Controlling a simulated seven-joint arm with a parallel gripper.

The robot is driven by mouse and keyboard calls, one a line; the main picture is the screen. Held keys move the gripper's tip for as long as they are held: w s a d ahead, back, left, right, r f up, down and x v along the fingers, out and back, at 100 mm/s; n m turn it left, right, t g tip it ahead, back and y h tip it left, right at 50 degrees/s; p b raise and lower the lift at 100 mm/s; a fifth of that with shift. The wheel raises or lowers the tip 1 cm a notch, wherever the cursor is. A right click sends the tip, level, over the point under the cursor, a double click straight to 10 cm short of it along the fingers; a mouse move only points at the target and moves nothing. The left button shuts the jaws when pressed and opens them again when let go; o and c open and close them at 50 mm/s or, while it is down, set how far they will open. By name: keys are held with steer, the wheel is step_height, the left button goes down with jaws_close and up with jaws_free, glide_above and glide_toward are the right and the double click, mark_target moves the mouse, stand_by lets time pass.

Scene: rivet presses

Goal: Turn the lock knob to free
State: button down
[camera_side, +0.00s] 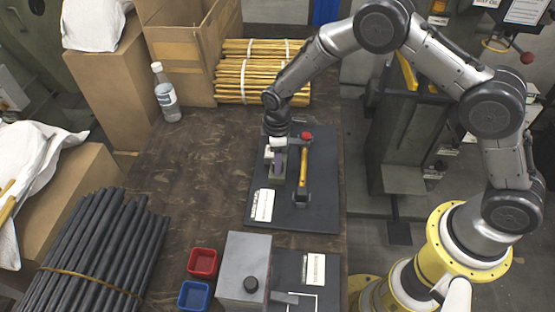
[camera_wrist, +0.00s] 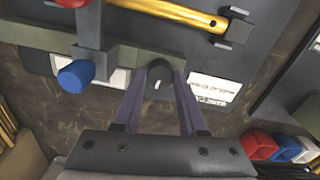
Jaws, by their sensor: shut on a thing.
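The lock knob (camera_wrist: 159,76) is a dark round knob with a white pointer mark, in the middle of the wrist view. My gripper (camera_wrist: 160,88) reaches down over it, with one purple finger on each side, shut on it. The pointer mark runs roughly up and down in the wrist view. In the side view my gripper (camera_side: 280,160) is low over the left part of the dark press plate (camera_side: 320,210), and it hides the knob there. A yellow-handled lever (camera_side: 302,168) lies to its right, with a red knob (camera_side: 306,136) behind.
A blue knob (camera_wrist: 76,76) sits left of my fingers in the wrist view. A white label (camera_wrist: 214,88) lies to the right. A grey box unit (camera_side: 243,265), a red bin (camera_side: 203,263) and a blue bin (camera_side: 194,295) stand nearer. The table's left middle is clear.

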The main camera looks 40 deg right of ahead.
steer(key=shift+n, duration=0.6)
steer(key=shift+r, duration=0.1)
steer(key=shift+c, duration=2.3)
jaws_free()
step_height(320, 180, up, 14)
